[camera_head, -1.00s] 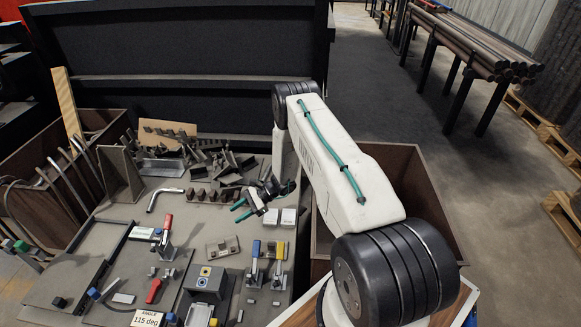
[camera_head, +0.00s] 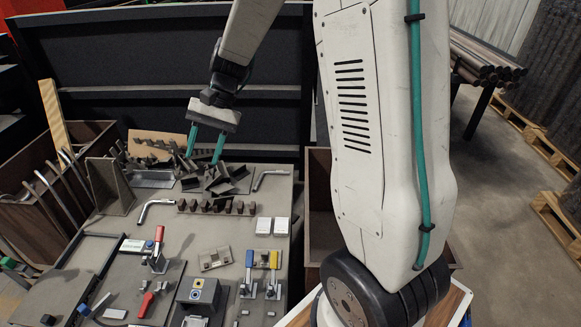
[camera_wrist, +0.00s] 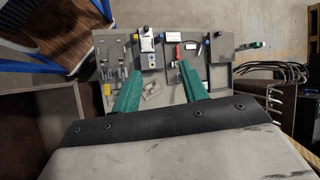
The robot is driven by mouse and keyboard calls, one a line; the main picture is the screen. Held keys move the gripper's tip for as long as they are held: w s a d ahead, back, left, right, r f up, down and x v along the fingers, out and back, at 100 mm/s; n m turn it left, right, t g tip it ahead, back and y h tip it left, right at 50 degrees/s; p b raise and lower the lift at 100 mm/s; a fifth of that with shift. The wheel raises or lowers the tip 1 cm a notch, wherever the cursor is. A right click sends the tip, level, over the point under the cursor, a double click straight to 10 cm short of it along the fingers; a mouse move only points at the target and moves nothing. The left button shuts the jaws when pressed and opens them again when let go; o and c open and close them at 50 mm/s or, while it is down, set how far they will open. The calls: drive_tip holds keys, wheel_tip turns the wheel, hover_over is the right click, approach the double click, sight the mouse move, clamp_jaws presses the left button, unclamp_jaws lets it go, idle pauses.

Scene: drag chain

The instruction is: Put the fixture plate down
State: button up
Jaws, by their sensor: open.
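A small metal plate with two raised blocks (camera_head: 215,260), which looks like the fixture plate, lies flat on the grey worktable (camera_head: 228,235). It also shows in the wrist view (camera_wrist: 152,90), between my finger lines and beyond the tips. My gripper (camera_head: 203,159) hangs over the back of the table, fingers pointing down, above and in front of a pile of dark angle brackets. Its two green fingers are apart with nothing between them. In the wrist view the open fingers (camera_wrist: 160,72) point toward the table. The plate is clear of my gripper.
The bracket pile (camera_head: 218,181) is near my fingertips. Brown bins flank the table.

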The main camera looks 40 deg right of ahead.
drive_tip(key=s+d+r+n+t+h, duration=0.1)
drive_tip(key=s+r+n+h, duration=0.2)
drive_tip(key=s, duration=1)
drive_tip(key=s+d+r+n+t+h, duration=0.1)
drive_tip(key=s+r, duration=0.5)
drive_tip(key=s, duration=0.7)
drive_tip(key=n+t+h, duration=0.1)
drive_tip(key=n+h, duration=0.1)
drive_tip(key=h, duration=0.1)
drive_tip(key=shift+s+d+n, duration=0.15)
drive_tip(key=shift+d+n, duration=0.1)
drive_tip(key=shift+n, duration=0.05)
